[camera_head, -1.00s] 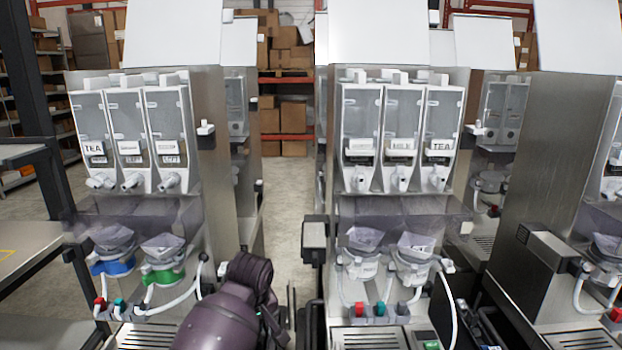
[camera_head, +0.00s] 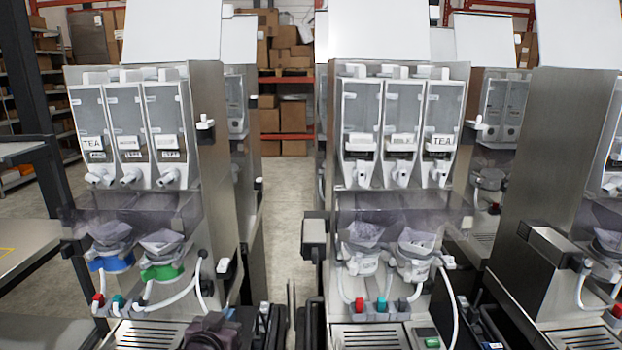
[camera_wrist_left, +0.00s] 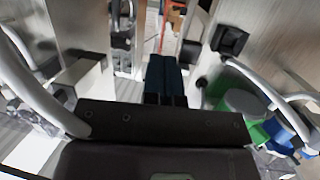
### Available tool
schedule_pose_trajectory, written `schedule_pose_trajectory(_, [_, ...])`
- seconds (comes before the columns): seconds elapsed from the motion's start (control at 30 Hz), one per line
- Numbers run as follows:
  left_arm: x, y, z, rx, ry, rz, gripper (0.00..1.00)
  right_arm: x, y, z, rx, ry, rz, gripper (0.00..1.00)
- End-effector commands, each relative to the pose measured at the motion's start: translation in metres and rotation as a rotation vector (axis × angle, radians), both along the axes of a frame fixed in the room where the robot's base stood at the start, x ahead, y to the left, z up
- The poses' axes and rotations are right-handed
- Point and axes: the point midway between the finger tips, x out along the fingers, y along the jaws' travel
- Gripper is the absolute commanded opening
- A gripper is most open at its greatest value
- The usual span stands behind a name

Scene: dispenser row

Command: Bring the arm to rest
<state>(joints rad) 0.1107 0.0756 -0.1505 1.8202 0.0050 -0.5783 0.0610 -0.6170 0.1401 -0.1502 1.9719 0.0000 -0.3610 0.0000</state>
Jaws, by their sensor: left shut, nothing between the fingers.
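My left arm shows in the head view only as a dark purple part (camera_head: 212,332) at the bottom edge, in front of the left dispenser's lower right. In the left wrist view my left gripper (camera_wrist_left: 163,72) points away from the camera, its dark fingers shut together with nothing between them. It is in the gap between metallic panels, apart from the hoses on both sides. My right gripper is in neither view.
A left dispenser (camera_head: 215,150) and a middle dispenser (camera_head: 400,75) stand with a floor gap (camera_head: 285,215) between them. White hoses (camera_head: 180,300) hang low at the left dispenser. A green part (camera_wrist_left: 222,125) and a white hose (camera_wrist_left: 265,85) lie close right of the gripper.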

Motion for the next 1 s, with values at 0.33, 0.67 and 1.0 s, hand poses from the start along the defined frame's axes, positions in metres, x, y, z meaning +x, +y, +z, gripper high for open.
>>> schedule_pose_trajectory(0.33, [-0.123,0.058,-0.088,0.058,0.004,0.062,0.00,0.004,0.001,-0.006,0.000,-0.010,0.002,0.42])
schedule_pose_trajectory(0.67, [-0.249,0.094,-0.179,0.084,0.240,0.128,0.00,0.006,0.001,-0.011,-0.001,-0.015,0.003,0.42])
schedule_pose_trajectory(1.0, [-0.285,0.101,-0.201,0.087,0.312,0.145,0.00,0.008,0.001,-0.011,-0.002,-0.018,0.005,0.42])
